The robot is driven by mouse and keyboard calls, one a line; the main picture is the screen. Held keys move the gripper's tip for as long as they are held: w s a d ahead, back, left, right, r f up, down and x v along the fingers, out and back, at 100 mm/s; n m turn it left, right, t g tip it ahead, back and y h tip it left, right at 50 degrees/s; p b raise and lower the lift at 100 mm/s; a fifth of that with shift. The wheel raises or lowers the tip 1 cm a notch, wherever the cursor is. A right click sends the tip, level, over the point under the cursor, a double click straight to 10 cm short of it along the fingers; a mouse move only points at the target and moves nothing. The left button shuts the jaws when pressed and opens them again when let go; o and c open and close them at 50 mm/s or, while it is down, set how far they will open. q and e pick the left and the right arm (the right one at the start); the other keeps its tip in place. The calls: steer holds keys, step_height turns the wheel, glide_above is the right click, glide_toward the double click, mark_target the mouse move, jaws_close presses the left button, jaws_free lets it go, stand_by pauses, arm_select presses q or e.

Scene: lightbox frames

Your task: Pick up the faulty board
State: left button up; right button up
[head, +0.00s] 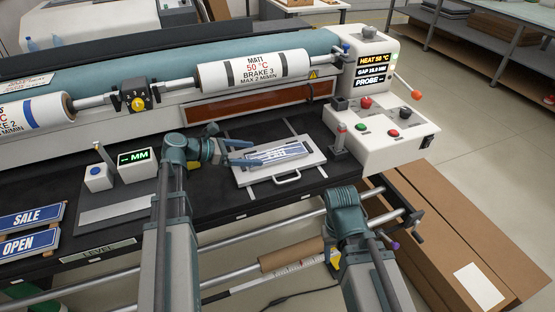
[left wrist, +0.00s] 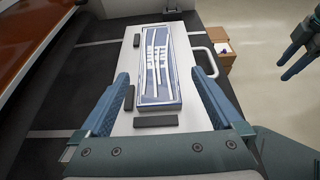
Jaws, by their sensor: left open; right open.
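The board (head: 272,153), a blue panel with a light border and crooked white strips, lies flat on a pale plate with a handle (head: 288,178). Dark blocks on the plate sit along its edges. It also shows in the left wrist view (left wrist: 159,75). My left gripper (head: 254,154) is open, reaching in from the left over the plate. In the left wrist view its fingers (left wrist: 163,92) stand either side of the board's near part, with gaps. My right gripper (left wrist: 284,70) is open and empty, away from the plate, at the right of that view.
A green-lit gauge (head: 135,160) and a small button box (head: 97,177) are left of my left arm. The roller machine (head: 255,68) runs behind; its control box (head: 385,135) is right of the plate.

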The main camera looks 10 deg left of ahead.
mark_target(277, 154)
arm_select(q)
steer(key=shift+b+x, duration=0.35)
steer(key=shift+x, duration=1.1)
steer(key=b+x, duration=0.1)
steer(key=x, duration=0.3)
steer(key=shift+w+f+b, duration=0.15)
steer(key=shift+w+b, duration=0.2)
steer(key=shift+b, duration=0.05)
steer(key=shift+w+d, duration=0.2)
steer(key=shift+d, duration=0.15)
steer(key=c, duration=1.3)
